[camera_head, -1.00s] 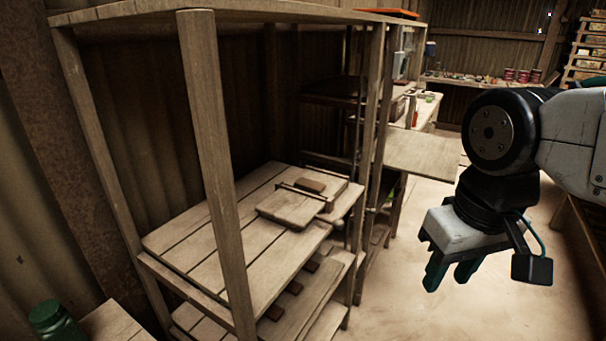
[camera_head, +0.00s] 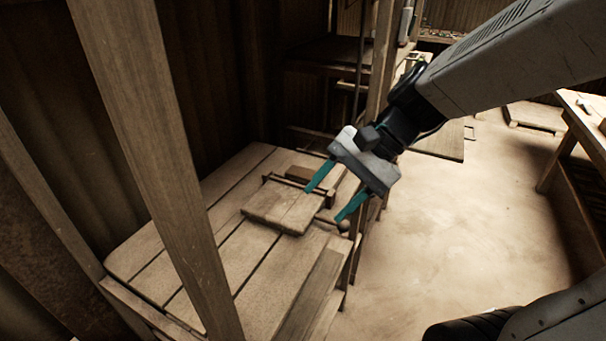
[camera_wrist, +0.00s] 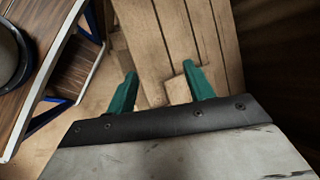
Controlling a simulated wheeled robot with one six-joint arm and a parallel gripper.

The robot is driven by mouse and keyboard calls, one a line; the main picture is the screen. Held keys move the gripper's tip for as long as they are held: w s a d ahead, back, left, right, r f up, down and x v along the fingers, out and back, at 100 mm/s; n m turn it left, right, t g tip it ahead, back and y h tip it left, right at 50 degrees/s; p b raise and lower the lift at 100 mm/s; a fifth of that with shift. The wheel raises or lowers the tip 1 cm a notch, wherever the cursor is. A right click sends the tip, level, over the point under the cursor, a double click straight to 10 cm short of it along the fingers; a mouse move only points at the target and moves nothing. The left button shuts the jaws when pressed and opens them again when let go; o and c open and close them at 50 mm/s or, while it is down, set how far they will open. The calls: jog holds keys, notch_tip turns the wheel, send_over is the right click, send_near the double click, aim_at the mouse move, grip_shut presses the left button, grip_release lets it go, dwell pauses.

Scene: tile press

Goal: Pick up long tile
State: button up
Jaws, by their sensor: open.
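A wooden tile press (camera_head: 278,208) lies on the slatted shelf, with a flat pale board in front and a thin bar across it. A small brown block (camera_head: 300,172) sits at its back; I cannot tell if it is the long tile. No other piece stands out clearly as a long tile. My gripper (camera_head: 324,204) is open and empty, pointing down and left in front of the press's right side. In the wrist view the two teal fingers (camera_wrist: 160,70) are apart over the planks, with a pale wooden piece (camera_wrist: 178,90) partly hidden by the right finger.
The slatted shelf (camera_head: 180,258) has bare room left of the press. A wooden upright post (camera_head: 160,150) stands at the front left, and another (camera_head: 381,50) rises behind my gripper. A workbench (camera_head: 590,110) stands at the far right. Open floor (camera_head: 450,240) lies between.

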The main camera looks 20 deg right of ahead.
jog(key=w+d+f+m+t+y, duration=0.2)
jog(key=w+f+m+t+y, duration=0.15)
jog(key=w+m, duration=0.6)
jog(key=m+t+h, duration=0.2)
jog(key=m+t, duration=0.3)
jog(key=m, duration=0.4)
send_near(302, 172)
jog(key=shift+w+a+f+n, duration=0.25)
jog(key=shift+w+f, duration=0.05)
jog(key=shift+f, duration=0.1)
jog(key=x, duration=0.6)
jog(key=shift+w+a, duration=0.1)
jog(key=shift+a, duration=0.1)
jog(key=shift+w+a+f, duration=0.2)
jog(key=shift+w+a, duration=0.1)
jog(key=shift+w, duration=0.1)
jog(key=shift+t, duration=0.25)
jog(key=c, duration=0.9)
